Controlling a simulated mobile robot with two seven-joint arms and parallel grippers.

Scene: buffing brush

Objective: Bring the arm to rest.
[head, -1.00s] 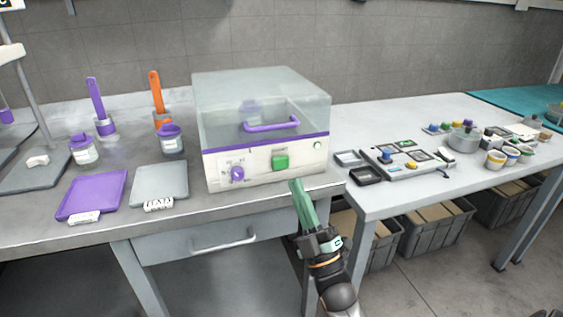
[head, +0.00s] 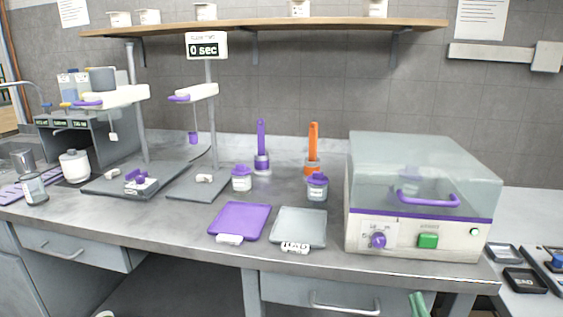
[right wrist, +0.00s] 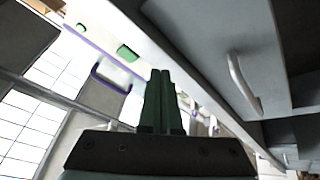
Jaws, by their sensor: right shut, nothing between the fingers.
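My right gripper (head: 418,304) shows only as green fingertips at the bottom edge of the head view, in front of the bench and below the white machine. In the right wrist view its two green fingers (right wrist: 160,75) are together with nothing between them. The fingers are apart from the machine's purple handle (right wrist: 97,72) and green button (right wrist: 127,53) in that view. My left gripper is not clearly seen; only a small pale shape shows at the lower left edge of the head view.
The white machine (head: 415,235) with a clear lid stands at the bench's right end. A purple tray (head: 240,220), a grey tray (head: 299,228), purple and orange brushes (head: 313,140), and jars stand left of it. A drawer handle (head: 345,306) juts from the bench front.

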